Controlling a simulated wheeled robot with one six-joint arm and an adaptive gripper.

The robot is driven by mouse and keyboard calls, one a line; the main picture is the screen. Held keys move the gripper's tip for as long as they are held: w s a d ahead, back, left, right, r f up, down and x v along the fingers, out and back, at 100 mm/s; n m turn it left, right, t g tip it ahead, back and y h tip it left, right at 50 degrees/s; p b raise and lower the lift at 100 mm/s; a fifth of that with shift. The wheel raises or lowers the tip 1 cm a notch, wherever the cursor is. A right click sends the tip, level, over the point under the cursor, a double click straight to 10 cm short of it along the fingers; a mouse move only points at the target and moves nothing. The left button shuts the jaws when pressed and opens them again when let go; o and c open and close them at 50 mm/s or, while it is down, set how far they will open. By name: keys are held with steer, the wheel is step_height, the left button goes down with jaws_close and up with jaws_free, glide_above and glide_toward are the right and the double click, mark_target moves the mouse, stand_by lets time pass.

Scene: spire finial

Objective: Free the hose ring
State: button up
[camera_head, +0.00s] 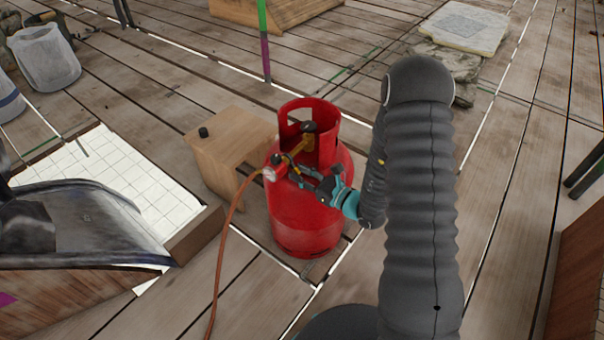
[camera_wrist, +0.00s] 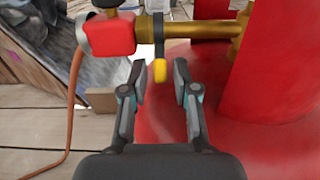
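A red gas cylinder (camera_head: 298,225) stands upright on the planks. In the wrist view a brass pipe (camera_wrist: 205,28) runs from its valve to a red regulator block (camera_wrist: 110,36) with an orange hose (camera_wrist: 72,105). A dark band (camera_wrist: 158,38) crosses the pipe, with a yellow tip (camera_wrist: 160,70) hanging below; I cannot tell whether it is the hose ring or a lever. My gripper (camera_wrist: 158,82) is open and empty. Its fingers are apart, left and right of the yellow tip and slightly below it. In the head view my gripper (camera_head: 306,180) is in front of the cylinder's upper part.
A small wooden stool (camera_head: 226,150) with a black knob (camera_head: 203,132) stands left of the cylinder. The red collar (camera_wrist: 272,70) is close on the right of the pipe. A green and purple pole (camera_head: 264,40) stands behind. The hose (camera_head: 222,255) trails across the floor.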

mark_target(295, 167)
jaws_close()
steer(key=shift+s+d+r+g+h, duration=0.15)
steer(key=shift+r+g+h, duration=0.4)
steer(key=shift+h, duration=0.15)
steer(key=shift+s+d+r+g+h, duration=0.1)
steer(key=shift+r+g+h, duration=0.45)
steer(key=shift+h, duration=0.15)
steer(key=g+h, duration=0.1)
steer(key=r+g+h, duration=0.1)
steer(key=shift+r+h+p, duration=0.25)
steer(key=shift+h+p, duration=0.1)
steer(key=shift+h, duration=0.05)
steer(key=shift+a+r+g+h, duration=0.1)
steer(key=shift+r+g+h, duration=0.7)
steer(key=shift+g+h, duration=0.45)
steer(key=shift+w+a+r+g+h, duration=0.2)
steer(key=shift+r+g+h, duration=0.2)
steer(key=shift+h, duration=0.3)
steer(key=shift+w+a+r+g+h, duration=0.15)
steer(key=shift+r+g+h, duration=0.15)
steer(key=shift+g+h, duration=0.25)
steer(key=shift+a+r+h, duration=0.1)
steer(key=shift+h, duration=0.4)
